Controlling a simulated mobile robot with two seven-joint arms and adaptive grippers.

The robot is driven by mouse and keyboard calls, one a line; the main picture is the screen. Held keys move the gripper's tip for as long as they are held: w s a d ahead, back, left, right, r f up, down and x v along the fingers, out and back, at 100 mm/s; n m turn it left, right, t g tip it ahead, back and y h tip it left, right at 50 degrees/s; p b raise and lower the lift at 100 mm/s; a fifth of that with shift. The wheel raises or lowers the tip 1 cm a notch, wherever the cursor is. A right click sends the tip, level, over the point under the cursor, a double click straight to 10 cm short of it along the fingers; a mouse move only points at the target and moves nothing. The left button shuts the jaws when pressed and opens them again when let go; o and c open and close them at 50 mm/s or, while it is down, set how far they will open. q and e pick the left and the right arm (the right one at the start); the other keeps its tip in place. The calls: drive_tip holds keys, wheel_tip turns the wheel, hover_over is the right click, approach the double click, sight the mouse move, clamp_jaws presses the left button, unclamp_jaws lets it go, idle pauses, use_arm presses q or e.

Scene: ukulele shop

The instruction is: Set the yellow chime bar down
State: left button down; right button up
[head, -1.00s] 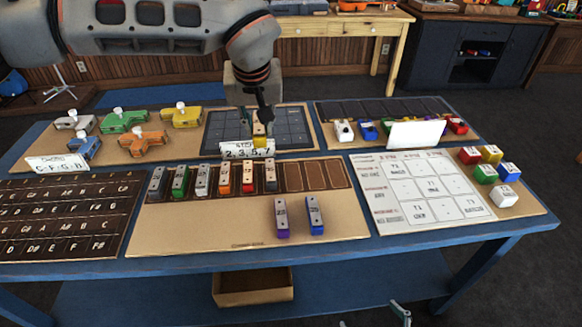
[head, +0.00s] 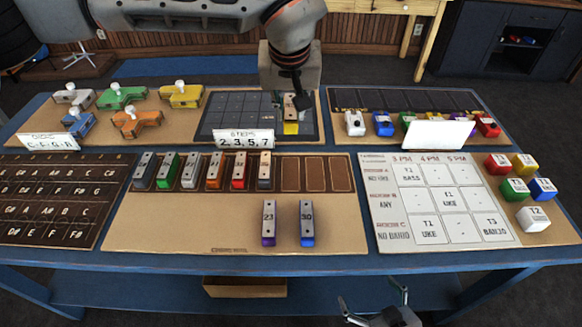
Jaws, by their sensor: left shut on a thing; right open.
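The yellow chime bar (head: 290,127), with a pale metal top and yellow base, is at the right part of the dark gridded panel (head: 228,107) on the back middle board. My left gripper (head: 301,101) comes down from above and is shut on it, partly hiding it. I cannot tell whether the bar touches the panel. My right gripper (head: 376,308) is open and empty at the bottom edge, in front of the table.
A card reading 2, 3, 5, 7 (head: 243,139) stands at the panel's front edge. Several chime bars fill slots in the brown rack (head: 314,173); purple (head: 268,223) and blue (head: 307,223) bars lie before it. Coloured blocks (head: 383,124) stand to the right.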

sight(291, 173)
use_arm(q)
wheel_tip(291, 173, down, 18)
drive_tip(key=shift+f, duration=0.1)
idle(0.4)
drive_tip(key=c, duration=1.8)
unclamp_jaws()
drive_tip(key=shift+f+b, duration=0.1)
drive_tip(key=shift+b, duration=0.2)
drive_tip(key=shift+s+r, duration=0.1)
drive_tip(key=shift+r, duration=0.35)
drive_tip(key=v, duration=1.1)
drive_tip(key=shift+s+a+r, duration=0.1)
drive_tip(key=shift+r, duration=0.15)
